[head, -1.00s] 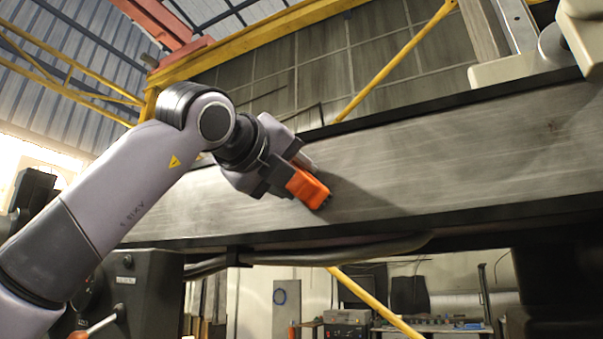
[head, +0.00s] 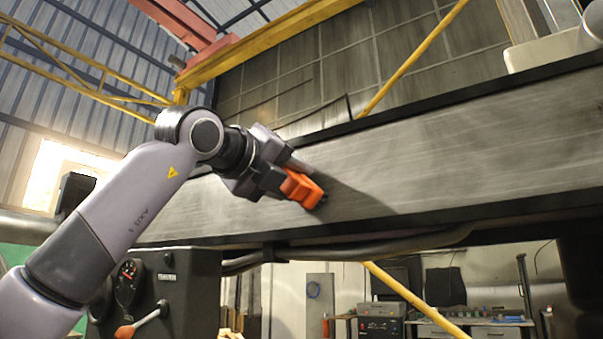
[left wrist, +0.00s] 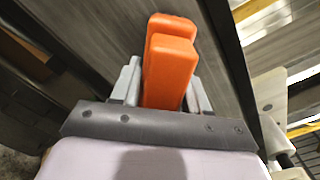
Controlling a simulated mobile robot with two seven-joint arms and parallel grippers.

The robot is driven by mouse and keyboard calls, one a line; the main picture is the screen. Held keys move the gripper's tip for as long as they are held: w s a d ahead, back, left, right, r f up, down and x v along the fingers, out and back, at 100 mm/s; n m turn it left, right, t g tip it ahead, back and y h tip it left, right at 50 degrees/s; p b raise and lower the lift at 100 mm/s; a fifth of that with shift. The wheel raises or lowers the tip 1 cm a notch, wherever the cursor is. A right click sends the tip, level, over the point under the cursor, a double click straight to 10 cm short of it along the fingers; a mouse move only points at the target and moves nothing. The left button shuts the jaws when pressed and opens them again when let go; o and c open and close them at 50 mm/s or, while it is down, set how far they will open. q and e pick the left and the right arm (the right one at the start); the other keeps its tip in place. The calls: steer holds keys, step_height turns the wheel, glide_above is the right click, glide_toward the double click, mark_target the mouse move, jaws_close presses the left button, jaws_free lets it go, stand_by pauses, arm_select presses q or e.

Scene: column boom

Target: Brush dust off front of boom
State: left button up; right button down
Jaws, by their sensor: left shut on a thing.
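The boom (head: 450,150) is a long grey metal beam with black edges, crossing the head view from lower left to upper right. Its front face has pale streaks and darker smudges. My left gripper (head: 284,182) is shut on an orange brush (head: 302,188), held at the boom's front face left of the picture's middle. In the left wrist view the orange brush (left wrist: 168,65) stands between the two grey fingers (left wrist: 160,88), with the boom face (left wrist: 100,35) behind it. The bristles are mostly hidden, so I cannot tell whether they touch. My right gripper is not in view.
A black control box (head: 165,290) with a gauge and an orange-tipped lever stands below the boom at left. Dark cables (head: 370,247) run under the boom. A yellow bar (head: 415,55) slants behind it. A workbench (head: 460,328) stands in the background. The boom face to the right is clear.

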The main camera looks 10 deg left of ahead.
mark_target(432, 149)
arm_select(q)
steer(key=shift+w+a, duration=0.15)
steer(key=shift+a, duration=0.1)
steer(key=shift+r+p, duration=0.6)
steer(key=shift+r, duration=0.1)
steer(key=shift+s+d+f+b, duration=0.1)
steer(key=shift+s+d+b, duration=0.25)
steer(key=shift+d, duration=0.5)
steer(key=shift+s+d+b, duration=0.15)
steer(key=shift+s+d, duration=0.35)
steer(key=shift+d, duration=0.95)
steer(key=shift+s+d+b, duration=0.15)
steer(key=shift+s+d, duration=0.4)
steer(key=shift+d, duration=0.85)
steer(key=shift+s+d+b, duration=0.15)
steer(key=shift+s+d, duration=0.35)
steer(key=shift+d, duration=0.95)
steer(key=shift+s+d, duration=0.4)
steer(key=shift+d, duration=0.75)
steer(key=shift+s+d, duration=0.45)
steer(key=shift+d, duration=0.65)
steer(key=shift+s+d, duration=0.4)
steer(key=shift+d, duration=0.75)
steer(key=shift+s+d+p, duration=0.2)
steer(key=shift+s+d, duration=0.1)
steer(key=shift+d, duration=0.55)
steer(key=shift+s+d+p, duration=0.15)
steer(key=shift+s+d, duration=0.15)
steer(key=shift+d, duration=0.5)
